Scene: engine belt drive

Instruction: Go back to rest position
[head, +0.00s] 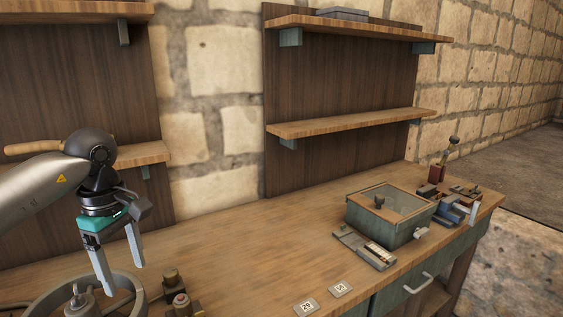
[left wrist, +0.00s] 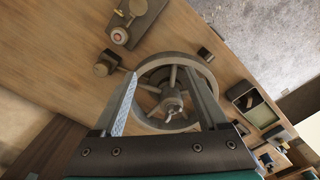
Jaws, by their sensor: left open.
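My left gripper (head: 122,272) comes in from the left in the head view and points down, its two fingers spread and empty. Below it is a grey spoked wheel (head: 52,297), cut off by the bottom edge of the head view. In the left wrist view the wheel (left wrist: 203,72) lies between and beyond the open fingers of my left gripper (left wrist: 165,85). I cannot tell whether the fingers touch the wheel. My right gripper is in neither view.
Brass-and-dark fittings (head: 180,301) stand right of the wheel. A green box with a glass lid (head: 385,228) and a vise (head: 450,203) are at the bench's right. Number cards (head: 307,307) lie at the front. Shelves (head: 350,122) hang behind. The middle of the bench (head: 255,240) is clear.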

